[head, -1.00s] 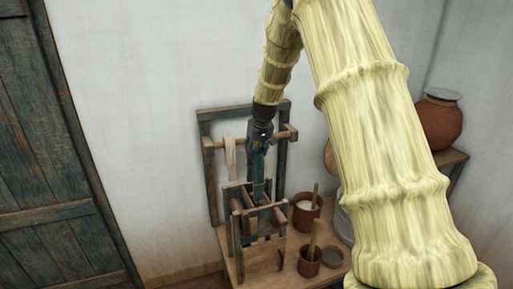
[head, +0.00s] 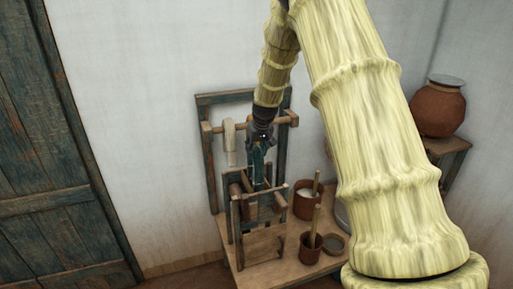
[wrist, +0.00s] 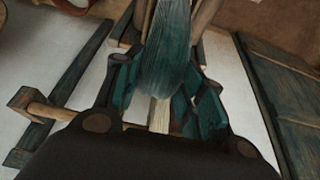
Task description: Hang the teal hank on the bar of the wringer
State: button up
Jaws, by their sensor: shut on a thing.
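The wringer's wooden upright frame (head: 209,170) stands against the wall, with a round bar (head: 290,119) across it; the bar's end also shows in the wrist view (wrist: 38,109). My gripper (head: 261,150) is in front of the bar, slightly below its level, pointing down. It is shut on the teal hank (head: 258,172), which hangs down toward the lower wooden frame. In the wrist view the hank (wrist: 168,55) runs between the fingers (wrist: 160,92). My gripper hides part of the bar. I cannot tell whether the hank touches the bar.
A cream hank (head: 229,137) hangs on the bar, left of my gripper. A lower frame with rollers (head: 237,205) stands in front. A clay jar (head: 438,108) sits on a shelf at the right.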

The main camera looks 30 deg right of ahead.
aim_at(256, 158)
jog(key=shift+f+b, duration=2.2)
jog(key=shift+f, duration=3.1)
jog(key=o, duration=1)
jog(key=shift+d, duration=0.1)
jog(key=shift+o, duration=0.2)
jog(key=o, duration=0.4)
jog(key=shift+r+p, duration=1.95)
jog(key=shift+r, duration=1.1)
